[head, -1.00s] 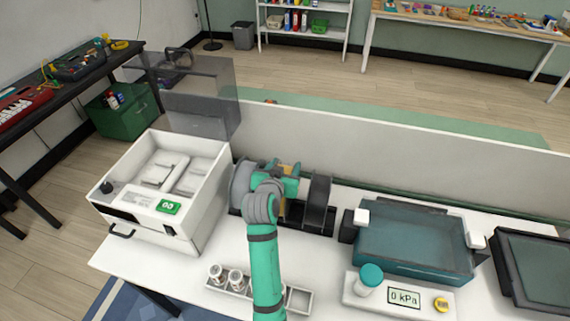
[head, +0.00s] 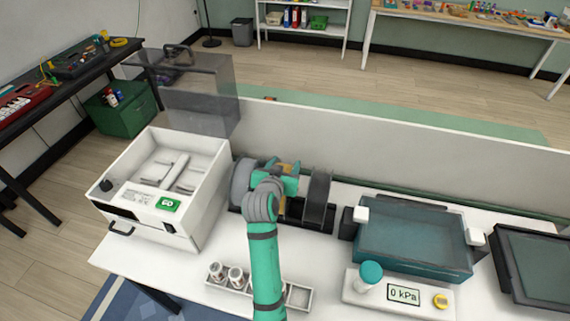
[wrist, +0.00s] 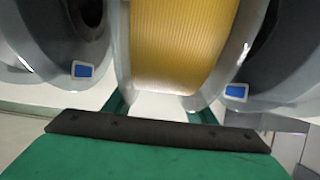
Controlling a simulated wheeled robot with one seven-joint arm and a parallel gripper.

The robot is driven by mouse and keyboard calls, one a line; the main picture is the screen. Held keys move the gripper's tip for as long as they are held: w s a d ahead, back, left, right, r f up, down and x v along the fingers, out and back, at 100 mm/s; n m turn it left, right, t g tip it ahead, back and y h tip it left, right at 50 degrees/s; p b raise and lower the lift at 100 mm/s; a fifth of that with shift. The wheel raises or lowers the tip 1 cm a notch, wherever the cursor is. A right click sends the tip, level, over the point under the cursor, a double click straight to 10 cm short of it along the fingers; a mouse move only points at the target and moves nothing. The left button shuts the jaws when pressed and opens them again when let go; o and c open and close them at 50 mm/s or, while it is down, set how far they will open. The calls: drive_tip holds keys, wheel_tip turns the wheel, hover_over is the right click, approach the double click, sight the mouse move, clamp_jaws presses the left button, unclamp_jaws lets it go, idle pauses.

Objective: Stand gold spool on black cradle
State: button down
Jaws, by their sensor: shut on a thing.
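The gold spool (wrist: 180,45) fills the middle of the wrist view, with clear flanges on both sides of its yellow winding. My gripper (wrist: 160,108) is shut on the gold spool, its teal fingers at the spool's lower edge. In the head view my gripper (head: 285,183) is at the black cradle (head: 318,219), and only a bit of gold shows behind it. The arm hides much of the spool and cradle, so I cannot tell whether the spool touches the cradle.
A grey spool (head: 242,185) stands left of the gold one and a dark spool (head: 318,188) stands right, both close beside it. A white machine (head: 205,225) with a raised clear lid is at left. A teal-topped device (head: 415,240) is at right. A low wall (head: 400,160) runs behind.

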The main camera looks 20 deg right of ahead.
drive_tip(key=shift+r, duration=0.1)
drive_tip(key=c, duration=0.7)
unclamp_jaws()
drive_tip(key=shift+s+f, duration=0.1)
drive_tip(key=shift+f, duration=0.1)
drive_tip(key=v, duration=1.1)
